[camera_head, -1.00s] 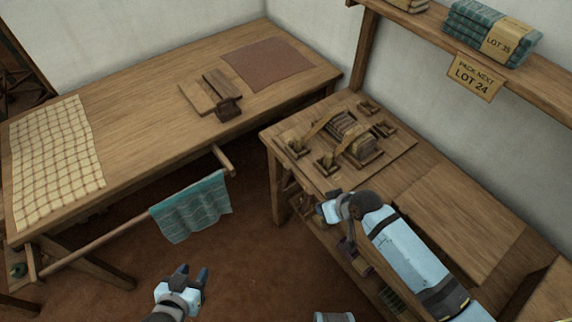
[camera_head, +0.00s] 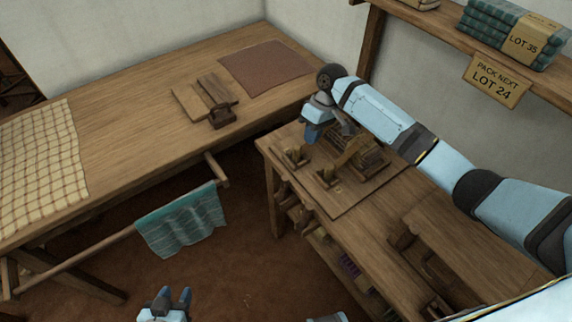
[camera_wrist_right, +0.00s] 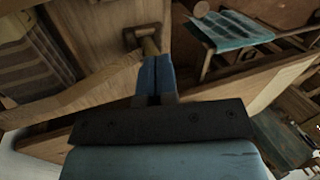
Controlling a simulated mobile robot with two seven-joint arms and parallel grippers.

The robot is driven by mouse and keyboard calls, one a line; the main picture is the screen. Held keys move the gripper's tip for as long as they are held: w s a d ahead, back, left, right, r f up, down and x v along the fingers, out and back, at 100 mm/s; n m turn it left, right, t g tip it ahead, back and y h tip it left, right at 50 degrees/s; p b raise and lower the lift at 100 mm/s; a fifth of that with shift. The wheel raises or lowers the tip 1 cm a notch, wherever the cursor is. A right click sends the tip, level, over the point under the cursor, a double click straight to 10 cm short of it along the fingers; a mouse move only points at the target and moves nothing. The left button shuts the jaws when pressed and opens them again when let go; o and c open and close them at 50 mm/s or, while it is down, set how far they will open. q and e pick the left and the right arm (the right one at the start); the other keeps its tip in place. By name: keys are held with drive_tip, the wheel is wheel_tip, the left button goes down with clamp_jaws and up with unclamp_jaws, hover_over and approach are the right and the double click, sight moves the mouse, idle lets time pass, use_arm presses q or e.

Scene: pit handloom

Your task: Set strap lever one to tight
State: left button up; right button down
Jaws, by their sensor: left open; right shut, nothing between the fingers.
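A wooden board (camera_head: 350,200) on the right bench carries a strapped bundle (camera_head: 374,158) with small bracketed levers around it. One lever (camera_head: 296,157) is at the board's left corner and another (camera_head: 328,178) at its front; I cannot tell which is number one. My right gripper (camera_head: 312,136) is shut and empty, pointing down over the board's far-left side. In the right wrist view its shut fingers (camera_wrist_right: 155,62) are close to a lever with a dark bracket (camera_wrist_right: 131,38); contact is unclear. My left gripper (camera_head: 174,298) is open and empty, low in the view, away from the bench.
The left table holds a checked cloth (camera_head: 40,155), a brown mat (camera_head: 265,66) and wooden blocks (camera_head: 205,95). A teal cloth (camera_head: 182,222) hangs on a rail. A shelf with a "Lot 24" sign (camera_head: 496,80) is above the bench. My right forearm crosses the bench's back.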

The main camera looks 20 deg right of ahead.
drive_tip(key=shift+w+d+r, duration=0.15)
drive_tip(key=shift+w+r, duration=0.15)
drive_tip(key=shift+r, duration=0.05)
drive_tip(key=shift+s, duration=0.1)
approach(283, 190)
drive_tip(key=w+d+f, duration=0.1)
drive_tip(key=d+f, duration=0.1)
drive_tip(key=w+d+f, duration=0.1)
drive_tip(key=w+d, duration=0.1)
drive_tip(key=shift+w+d+f, duration=0.1)
drive_tip(key=shift+d+f, duration=0.05)
drive_tip(key=shift+f, duration=0.2)
drive_tip(key=a, duration=0.1)
drive_tip(key=s, duration=0.1)
drive_tip(key=a, duration=0.1)
drive_tip(key=shift+s+a+f+p, duration=0.3)
drive_tip(key=shift+a, duration=0.05)
drive_tip(key=shift+s+a, duration=0.3)
drive_tip(key=shift+a, duration=0.05)
drive_tip(key=shift+f, duration=0.1)
